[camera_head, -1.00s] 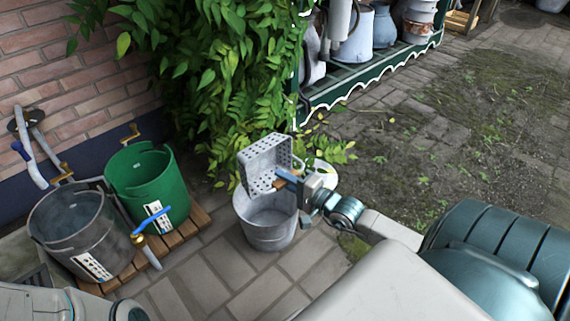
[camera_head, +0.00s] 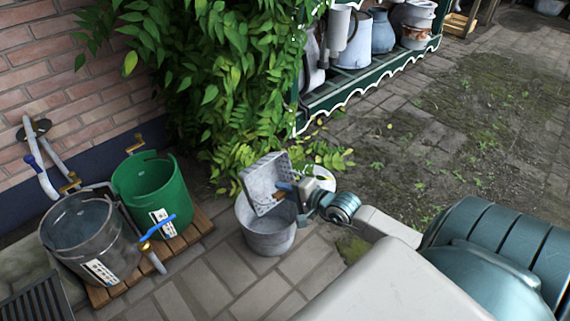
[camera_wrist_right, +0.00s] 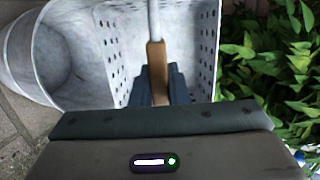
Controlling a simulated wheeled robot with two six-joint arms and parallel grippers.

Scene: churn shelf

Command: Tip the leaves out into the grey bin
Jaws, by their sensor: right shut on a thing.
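A grey metal bin (camera_head: 268,237) stands on the paving; in the right wrist view its pale wall and hollow inside (camera_wrist_right: 75,55) show at the left. A grey perforated metal box (camera_head: 262,180) is tilted over the bin's rim. My right gripper (camera_head: 286,192) is shut on the box's wooden handle, which shows in the right wrist view (camera_wrist_right: 157,70). The box's inside (camera_wrist_right: 120,50) looks pale and I see no leaves in it. Whether leaves lie in the bin is hidden. My left gripper is out of view.
A green bucket (camera_head: 150,190) and a dark grey bucket (camera_head: 70,247) stand on a wooden pallet (camera_head: 200,222) at left, with taps by the wall. A leafy bush (camera_head: 215,80) hangs close behind the bin. A green shelf (camera_head: 350,88) holds jugs behind.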

